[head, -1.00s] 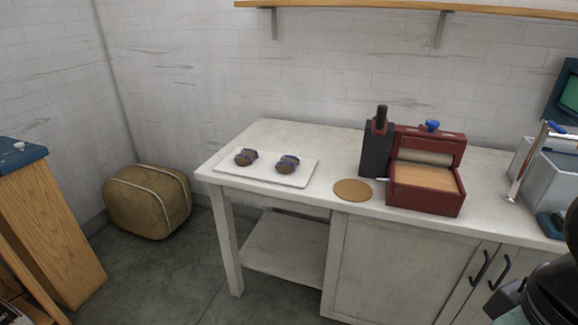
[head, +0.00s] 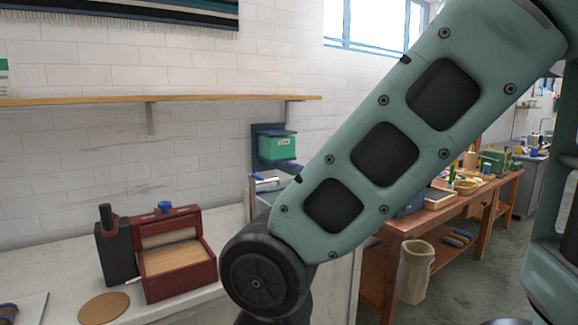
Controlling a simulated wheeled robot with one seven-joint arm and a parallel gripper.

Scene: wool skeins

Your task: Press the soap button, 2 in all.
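I cannot make out a soap dispenser or a soap button for certain in the head view. A dark blue wall holder with a green box (head: 277,148) hangs on the white brick wall, just left of my arm; its small label is too small to read. My green and black arm crosses the right half of the view and covers part of the counter and wall. My gripper is outside the picture.
A red wooden box (head: 178,262) with a blue knob (head: 165,207) stands on the white counter (head: 206,306), beside a dark block (head: 116,252) and a round cork mat (head: 104,308). A shelf (head: 75,101) runs above. A cluttered wooden workbench (head: 440,216) and a pale bin (head: 414,272) stand right.

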